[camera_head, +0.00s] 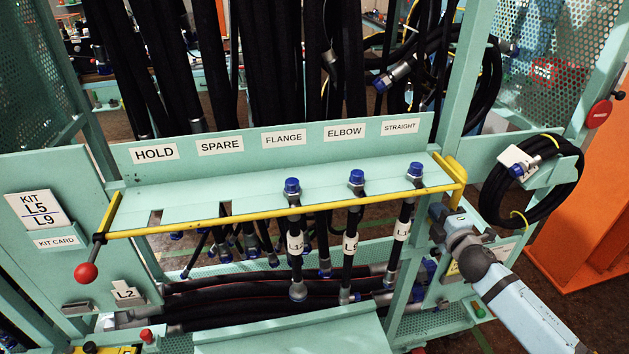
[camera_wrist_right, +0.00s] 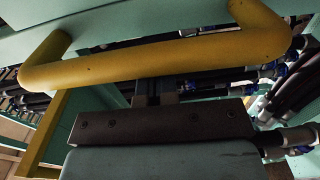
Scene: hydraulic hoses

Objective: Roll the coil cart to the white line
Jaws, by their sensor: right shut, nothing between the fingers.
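A mint-green wheeled-looking frame or rack (camera_head: 270,152) fills the middle of the head view; I cannot tell for sure that it is the coil cart. A yellow handle (camera_head: 455,170) is at its right end and crosses the top of the right wrist view (camera_wrist_right: 150,58). A black hose coil (camera_head: 530,195) hangs at the right. My right gripper (camera_head: 438,212) is just below the yellow handle; in the wrist view its fingers (camera_wrist_right: 155,90) are shut and empty, close to the bar. My left gripper is out of view. I see no white line.
A yellow bar (camera_head: 270,217) with a red knob (camera_head: 86,273) runs along the rack's front. Three blue-capped hoses (camera_head: 350,240) hang through the shelf. More hoses lie below. An orange panel (camera_head: 590,215) stands at the right, with brown floor beside it.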

